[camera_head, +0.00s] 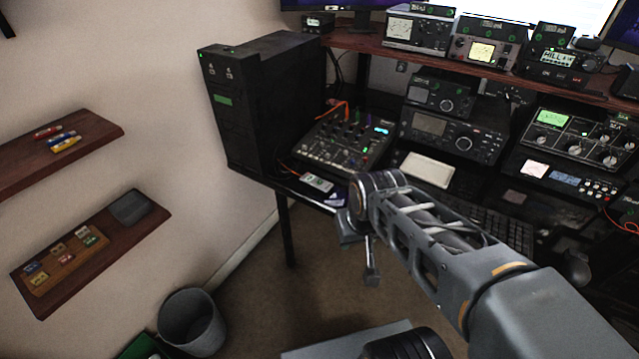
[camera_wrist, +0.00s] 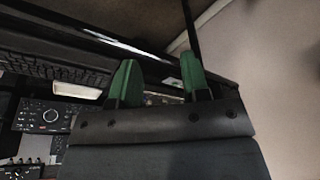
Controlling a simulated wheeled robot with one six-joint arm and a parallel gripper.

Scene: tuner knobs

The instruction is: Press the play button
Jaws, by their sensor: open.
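No button marked play can be made out at this size. A small pale handheld device with a green patch (camera_head: 317,182) lies near the desk's front left edge; buttons on it are too small to read. A black mixer (camera_head: 345,138) with several knobs and lit buttons sits behind it. My gripper (camera_head: 360,262) hangs in front of the desk edge, to the right of the handheld device and apart from it. In the wrist view, its two green-padded fingers (camera_wrist: 159,80) are apart with nothing held. A small pale item (camera_wrist: 172,82) shows beyond them at the desk edge.
Radios (camera_head: 452,135) and a tuner (camera_head: 580,138) fill the desk; a keyboard (camera_head: 500,228) lies in front. A shelf (camera_head: 465,63) with more devices runs above. A black tower (camera_head: 262,105) stands left. A bin (camera_head: 190,322) stands on the floor.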

